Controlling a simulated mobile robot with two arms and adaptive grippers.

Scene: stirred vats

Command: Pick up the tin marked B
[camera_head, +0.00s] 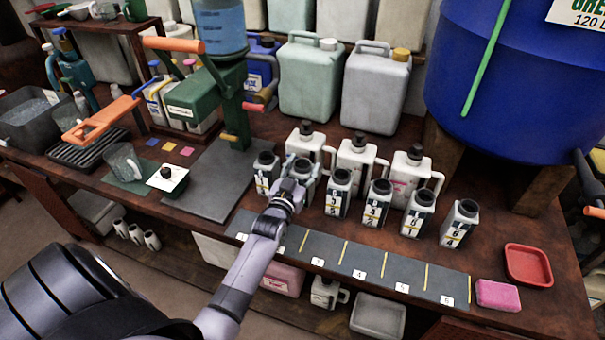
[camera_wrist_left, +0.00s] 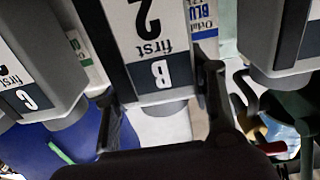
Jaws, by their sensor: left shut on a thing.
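The tin marked B (camera_wrist_left: 160,72) is a grey tin with a white and dark label reading "2 first B", upside down in the left wrist view. In the head view the same tin (camera_head: 303,167) stands second from the left in the front row, partly hidden by my gripper. My left gripper (camera_head: 296,183) is shut on it, with one finger on each side, as the left wrist view (camera_wrist_left: 160,98) also shows. The tin looks upright; I cannot tell whether its base touches the bench. My right gripper is not in view.
A tin marked C (camera_wrist_left: 27,98) and another tin (camera_wrist_left: 275,40) stand close on either side. Several white jugs (camera_head: 357,155) stand behind the row. A dark numbered strip (camera_head: 328,249) lies in front, with bare space on it. A pink sponge (camera_head: 497,295) and red tray (camera_head: 528,264) lie right.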

